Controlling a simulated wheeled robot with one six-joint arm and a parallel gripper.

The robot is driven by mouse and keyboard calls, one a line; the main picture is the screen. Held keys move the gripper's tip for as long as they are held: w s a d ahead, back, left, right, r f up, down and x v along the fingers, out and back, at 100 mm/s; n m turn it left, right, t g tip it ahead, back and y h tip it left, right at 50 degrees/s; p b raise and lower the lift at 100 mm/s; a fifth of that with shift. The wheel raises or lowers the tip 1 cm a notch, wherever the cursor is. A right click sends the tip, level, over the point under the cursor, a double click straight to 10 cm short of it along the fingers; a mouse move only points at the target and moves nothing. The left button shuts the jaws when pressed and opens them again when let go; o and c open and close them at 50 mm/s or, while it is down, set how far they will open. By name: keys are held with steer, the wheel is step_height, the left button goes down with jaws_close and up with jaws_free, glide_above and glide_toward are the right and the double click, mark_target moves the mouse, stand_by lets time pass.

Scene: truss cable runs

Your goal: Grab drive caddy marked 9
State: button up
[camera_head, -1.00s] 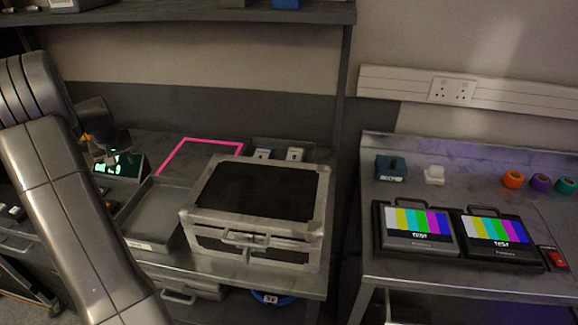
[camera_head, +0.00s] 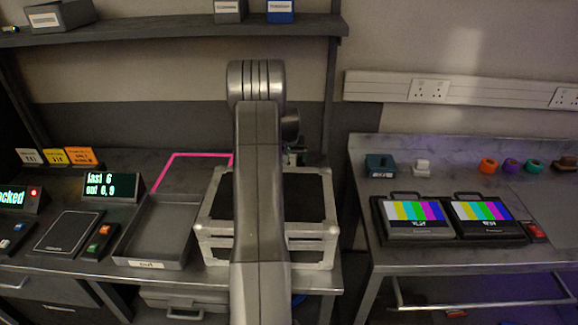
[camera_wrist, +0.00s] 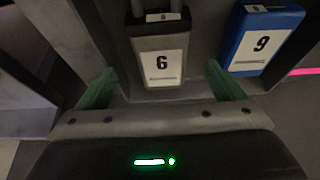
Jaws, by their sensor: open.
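The drive caddy marked 9 (camera_wrist: 262,42) is blue with a white label and stands at the upper right of the wrist view. A grey caddy marked 6 (camera_wrist: 160,58) stands to its left. My gripper (camera_wrist: 160,88) is open and empty, its two green fingers in view. In the picture the caddy marked 6 lies between the fingertips, and the caddy marked 9 is to the right of the right finger. I cannot tell how far the fingers are from either caddy. In the head view my arm hides both caddies.
A silver-edged case (camera_head: 312,246) stands in front of the caddy area, partly behind my arm. A grey tray (camera_head: 158,230) lies left of it, near a pink outlined square (camera_head: 196,174). A small display (camera_head: 110,186) stands farther left. A shelf (camera_head: 180,32) runs above.

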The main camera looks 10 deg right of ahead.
mark_target(289, 163)
steer(key=p+x, duration=0.2)
steer(key=x, duration=0.1)
steer(key=shift+w+f, duration=0.15)
steer(key=shift+w, duration=0.25)
steer(key=shift+w+f, duration=0.25)
steer(key=shift+f, duration=0.4)
steer(key=c, duration=1.3)
